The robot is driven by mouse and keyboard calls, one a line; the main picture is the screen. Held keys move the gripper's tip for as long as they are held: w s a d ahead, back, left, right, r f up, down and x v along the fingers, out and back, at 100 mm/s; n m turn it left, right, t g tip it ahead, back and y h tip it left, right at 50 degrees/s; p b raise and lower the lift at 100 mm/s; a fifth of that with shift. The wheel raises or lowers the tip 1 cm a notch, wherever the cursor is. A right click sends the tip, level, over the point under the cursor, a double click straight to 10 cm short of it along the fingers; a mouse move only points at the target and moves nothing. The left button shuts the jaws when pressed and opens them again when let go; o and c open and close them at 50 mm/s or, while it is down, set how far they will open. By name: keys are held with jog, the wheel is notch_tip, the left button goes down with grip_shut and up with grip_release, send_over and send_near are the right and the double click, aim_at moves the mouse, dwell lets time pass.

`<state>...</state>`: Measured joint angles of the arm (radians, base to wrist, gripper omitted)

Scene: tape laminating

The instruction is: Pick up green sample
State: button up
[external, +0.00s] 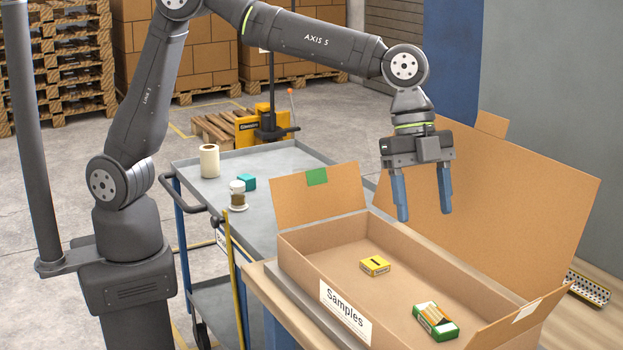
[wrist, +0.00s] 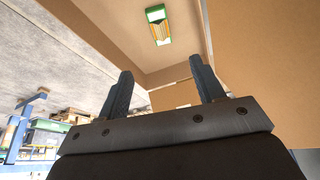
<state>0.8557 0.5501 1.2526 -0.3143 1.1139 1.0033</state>
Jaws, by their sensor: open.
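The green sample (external: 435,321) is a small green and white box with an orange-yellow striped middle. It lies on the floor of the cardboard Samples box (external: 330,258), towards the right end. In the wrist view the green sample (wrist: 158,24) is near the top, beyond the fingertips. My gripper (external: 424,216) is open and empty, pointing down above the back of the Samples box. Its two blue-grey fingers are well apart from the green sample, and they also frame the wrist view (wrist: 158,80).
A yellow box (external: 375,266) lies in the Samples box, left of the green sample. The raised back flap (external: 500,190) and left flap (external: 318,195) stand near my gripper. A grey cart (external: 270,165) holds a teal block (external: 247,182) and a white roll (external: 209,161).

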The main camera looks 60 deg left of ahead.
aim_at(435, 308)
jog(key=x, duration=1.7)
jog(key=shift+f, duration=0.2)
jog(key=c, duration=1.1)
